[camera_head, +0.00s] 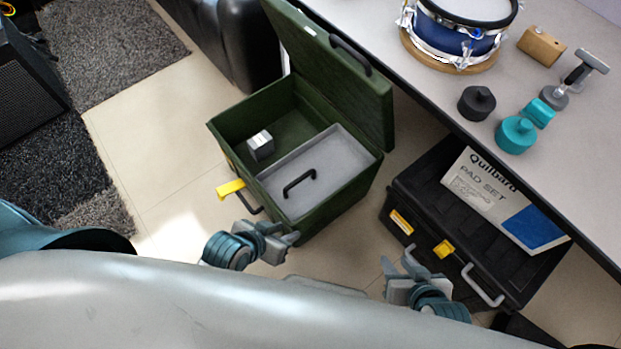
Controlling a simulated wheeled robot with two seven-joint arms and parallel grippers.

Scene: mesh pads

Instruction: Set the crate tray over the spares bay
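The green crate (335,211) stands on the floor with its lid (345,85) swung up and leaning back. A grey tray (335,158) with a black handle (299,182) sits inside the crate over its right part. The left part of the crate is uncovered, and a small grey box (260,145) stands there beside the tray. I cannot tell which part is the spares bay. My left gripper (292,236) is just in front of the crate's near side, holding nothing I can see. My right gripper (394,262) is empty, its fingers apart, in front of the black case.
A black case (395,205) with a Quillbard pad set box (500,198) on it stands to the right. The table (400,60) carries a blue drum (455,35), a black knob (476,103) and teal pieces (515,135). A yellow latch (229,188) sticks out from the crate.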

